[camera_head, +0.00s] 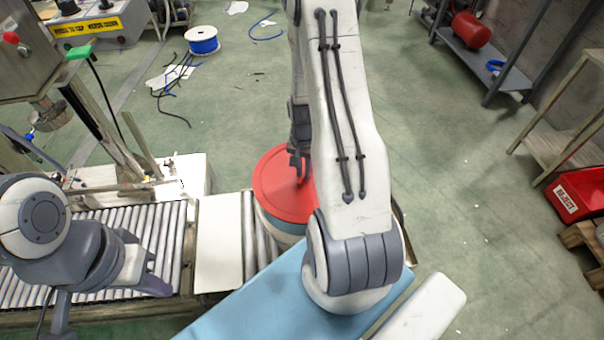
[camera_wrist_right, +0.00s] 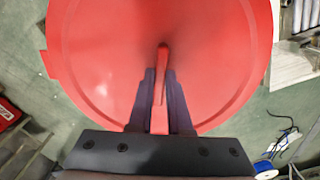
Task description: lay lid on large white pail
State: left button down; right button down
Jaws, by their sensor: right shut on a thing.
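The round red lid (camera_head: 283,190) is over the large white pail (camera_head: 268,219) on the conveyor, covering its top. I cannot tell whether the lid rests on the rim or hangs just above it. My right gripper (camera_head: 300,170) reaches down to the lid, partly hidden by my arm. In the right wrist view the gripper (camera_wrist_right: 160,85) is shut on the upright red handle of the lid (camera_wrist_right: 100,60), which fills most of that view. The pail is hidden there. My left gripper (camera_head: 110,290) is at the lower left, over the rollers, away from the lid; its jaw opening is unclear.
The roller conveyor (camera_head: 172,235) runs left of the pail, with a pale plate (camera_head: 219,240) across it. A blue surface (camera_head: 250,305) lies in front. A control box (camera_head: 95,25) stands at the back left and a red bin (camera_head: 578,192) at the right. Green floor is open behind.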

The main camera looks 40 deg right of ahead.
jog(key=shift+f+b, duration=2)
jog(key=shift+f, duration=0.25)
jog(key=shift+f+b, duration=0.75)
jog(key=shift+f, duration=0.4)
jog(key=shift+s+a, duration=0.1)
jog(key=shift+a, duration=0.15)
jog(key=shift+f+p, duration=0.1)
jog(key=shift+p, duration=0.25)
jog(key=shift+f, duration=0.7)
dwell(0.7)
jog(key=shift+c, duration=1.4)
grip_release()
